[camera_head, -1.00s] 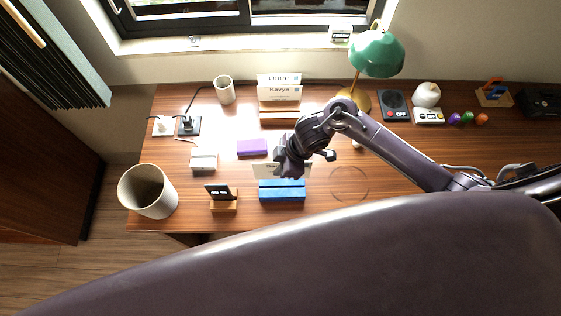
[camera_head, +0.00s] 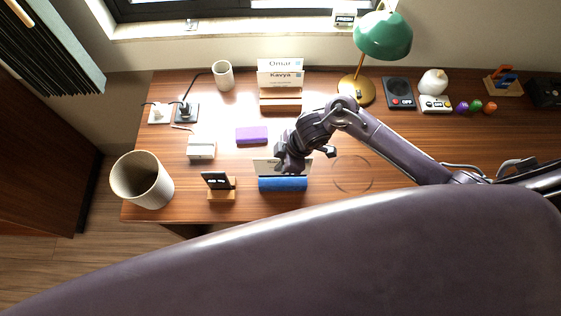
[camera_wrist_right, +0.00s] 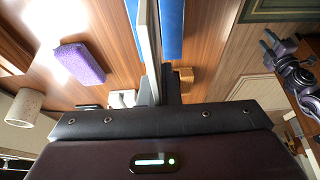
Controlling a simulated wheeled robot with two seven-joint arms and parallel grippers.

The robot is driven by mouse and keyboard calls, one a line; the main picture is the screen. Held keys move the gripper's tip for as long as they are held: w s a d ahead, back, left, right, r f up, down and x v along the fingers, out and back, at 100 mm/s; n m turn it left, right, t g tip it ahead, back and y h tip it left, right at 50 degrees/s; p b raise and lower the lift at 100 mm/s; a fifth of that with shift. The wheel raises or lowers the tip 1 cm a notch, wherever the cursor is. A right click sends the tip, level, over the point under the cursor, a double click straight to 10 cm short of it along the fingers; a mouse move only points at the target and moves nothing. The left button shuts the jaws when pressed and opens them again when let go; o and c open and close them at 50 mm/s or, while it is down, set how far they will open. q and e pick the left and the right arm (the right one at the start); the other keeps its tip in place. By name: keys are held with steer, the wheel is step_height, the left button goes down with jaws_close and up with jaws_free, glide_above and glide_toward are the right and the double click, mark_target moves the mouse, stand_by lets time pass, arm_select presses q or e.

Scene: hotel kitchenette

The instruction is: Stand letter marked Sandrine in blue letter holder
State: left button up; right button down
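A white letter (camera_head: 263,166) stands upright at the blue letter holder (camera_head: 283,185). Its lettering is mostly hidden by my gripper, so I cannot read the name. My right gripper (camera_head: 292,165) is shut on the letter from above. In the right wrist view the letter (camera_wrist_right: 150,45) shows edge-on between the two blue bars of the holder (camera_wrist_right: 172,28), with a dark finger beside it. Whether its lower edge touches the slot floor is hidden. A dark jointed part of mine, apparently the left gripper (camera_wrist_right: 290,68), shows at the right of the wrist view; its opening is unclear.
A wooden holder (camera_head: 280,106) with letters marked Omar and Kavya stands behind. A purple block (camera_head: 252,135), a white box (camera_head: 201,149) and a phone stand (camera_head: 221,192) are to the left. A green lamp (camera_head: 383,37) stands back right. The desk right of the blue holder is clear.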

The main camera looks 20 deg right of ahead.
mark_target(276, 174)
steer(key=shift+f+b, duration=1.2)
steer(key=shift+b, duration=0.05)
steer(key=shift+f+b, duration=0.65)
steer(key=shift+f, duration=0.35)
steer(key=c, duration=1.6)
jaws_free()
steer(key=v, duration=0.7)
steer(key=shift+d+r, duration=0.2)
steer(key=shift+r, duration=0.15)
steer(key=shift+s, duration=0.1)
